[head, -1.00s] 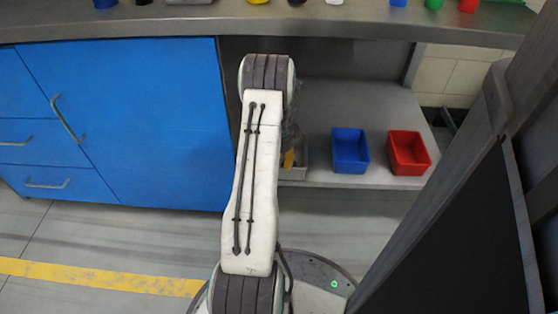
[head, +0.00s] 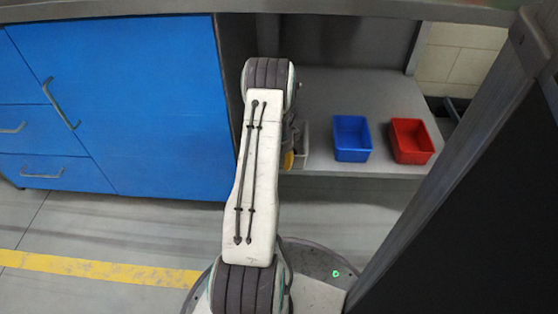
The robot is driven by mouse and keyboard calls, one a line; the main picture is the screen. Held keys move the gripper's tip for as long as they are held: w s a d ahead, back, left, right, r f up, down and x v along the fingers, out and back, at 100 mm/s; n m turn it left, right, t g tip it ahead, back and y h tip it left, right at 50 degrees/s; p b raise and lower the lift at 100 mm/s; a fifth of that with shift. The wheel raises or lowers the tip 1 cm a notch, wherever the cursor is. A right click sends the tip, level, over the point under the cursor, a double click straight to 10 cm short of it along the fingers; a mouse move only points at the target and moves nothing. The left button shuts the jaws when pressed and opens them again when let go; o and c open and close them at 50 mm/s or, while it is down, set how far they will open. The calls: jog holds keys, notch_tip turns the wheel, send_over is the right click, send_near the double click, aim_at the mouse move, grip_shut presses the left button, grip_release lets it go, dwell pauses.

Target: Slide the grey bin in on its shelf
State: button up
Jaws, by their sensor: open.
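The grey bin (head: 302,148) sits on the low shelf under the counter, at the left end of a row of bins. My arm covers its left part, so only its right side shows. My gripper (head: 290,150) is at the bin's near left side, mostly hidden behind my arm's end. It is open. A small yellow patch shows there at the bin's front; I cannot tell whether gripper and bin touch.
A blue bin (head: 352,138) and a red bin (head: 411,141) stand on the shelf (head: 330,95) to the right. A blue cabinet (head: 130,110) stands to the left. A yellow line (head: 100,268) crosses the open floor.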

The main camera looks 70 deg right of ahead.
grip_shut()
dwell(0.3)
dwell(0.3)
